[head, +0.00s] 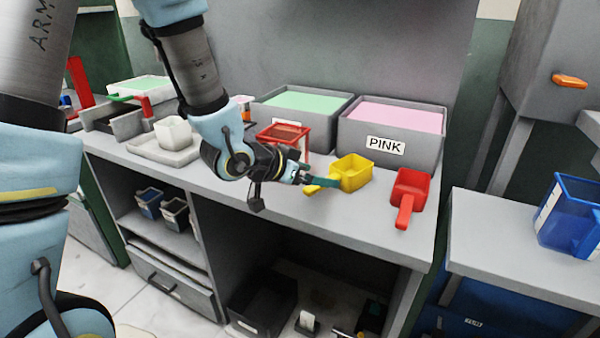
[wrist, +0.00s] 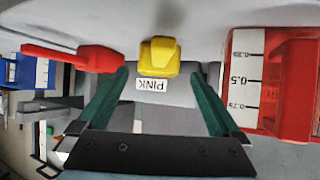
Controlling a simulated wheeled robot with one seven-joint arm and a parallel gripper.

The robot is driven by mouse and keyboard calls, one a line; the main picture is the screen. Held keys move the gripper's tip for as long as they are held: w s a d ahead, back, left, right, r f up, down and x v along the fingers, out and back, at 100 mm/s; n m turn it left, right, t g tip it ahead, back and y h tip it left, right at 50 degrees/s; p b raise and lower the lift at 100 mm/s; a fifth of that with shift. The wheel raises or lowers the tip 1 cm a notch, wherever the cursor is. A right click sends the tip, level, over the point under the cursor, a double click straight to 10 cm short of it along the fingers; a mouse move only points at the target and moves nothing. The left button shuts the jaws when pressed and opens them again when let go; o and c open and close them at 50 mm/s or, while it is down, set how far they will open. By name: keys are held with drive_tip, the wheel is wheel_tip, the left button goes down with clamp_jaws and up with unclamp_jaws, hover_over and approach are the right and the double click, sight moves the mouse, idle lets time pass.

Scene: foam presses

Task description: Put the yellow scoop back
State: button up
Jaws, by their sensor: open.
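The yellow scoop (head: 354,172) stands on the grey counter in front of the bin labelled PINK (head: 392,147), its handle toward the lower left. My gripper (head: 326,184) is low over the counter at the handle. One teal finger shows against the scoop in the head view; whether they touch I cannot tell. In the wrist view the yellow scoop (wrist: 158,57) appears between the tips of the two spread green fingers (wrist: 160,80), with clear gaps on both sides. My gripper is open and holds nothing.
A red scoop (head: 410,194) lies right of the yellow one near the counter's edge. A bin of green material (head: 300,104) is left of the pink one.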

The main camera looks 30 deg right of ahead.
drive_tip(key=b+v, duration=0.1)
drive_tip(key=v, duration=0.2)
drive_tip(key=shift+a, duration=0.25)
drive_tip(key=shift+b+v, duration=1.25)
drive_tip(key=shift+b, duration=0.1)
drive_tip(key=shift+r, duration=0.1)
drive_tip(key=w+a+n+t+y, duration=0.1)
drive_tip(key=w+a, duration=0.1)
drive_tip(key=w+a+f+n+t+y, duration=0.1)
drive_tip(key=w+a, duration=0.2)
drive_tip(key=w+a+f+n+t+y, duration=0.1)
drive_tip(key=w+a, duration=0.1)
drive_tip(key=shift+w+a, duration=0.25)
drive_tip(key=w+a+f+n+y, duration=0.2)
drive_tip(key=a+n+y, duration=0.2)
drive_tip(key=a, duration=0.6)
drive_tip(key=w+a+f+n+y, duration=0.1)
drive_tip(key=a+n+y, duration=0.25)
drive_tip(key=a, duration=0.65)
drive_tip(key=s+a+n+g, duration=0.3)
drive_tip(key=s+a+n, duration=0.1)
drive_tip(key=a, duration=0.3)
drive_tip(key=shift+s+a+f+y, duration=0.2)
drive_tip(key=shift+s+f+y, duration=0.25)
drive_tip(key=shift+s, duration=0.4)
